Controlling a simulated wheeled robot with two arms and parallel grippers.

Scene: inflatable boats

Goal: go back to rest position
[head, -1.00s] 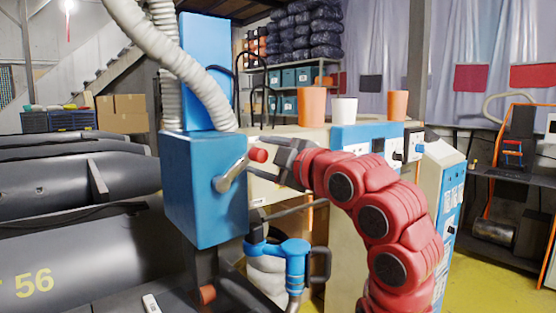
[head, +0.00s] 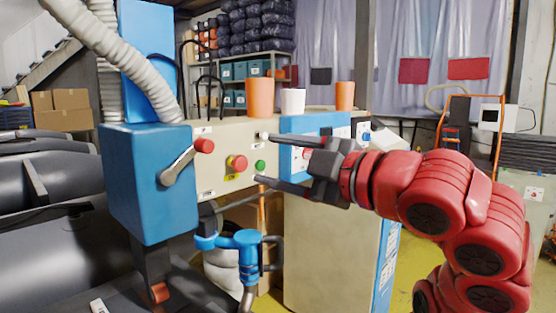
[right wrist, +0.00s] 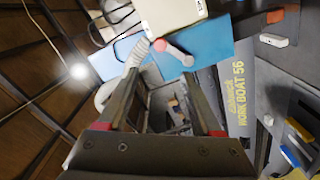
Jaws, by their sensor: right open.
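My right gripper (head: 264,159) is open and empty, its two fingers apart and pointing left in front of the control panel. It is to the right of the metal lever (head: 178,166) with its red knob (head: 204,146) on the blue machine box (head: 150,195), clear of the knob. In the right wrist view the open fingers (right wrist: 165,68) frame no held object. The red knob (right wrist: 160,45) and the blue box (right wrist: 205,62) show beyond the fingertips. My left gripper is not in view.
The panel carries a red button (head: 237,163) and a green button (head: 260,166). A blue pipe fitting (head: 240,243) hangs below. Orange cups (head: 260,97) and a white cup (head: 293,101) stand on top. Grey inflatable boats (head: 50,240) lie at the left.

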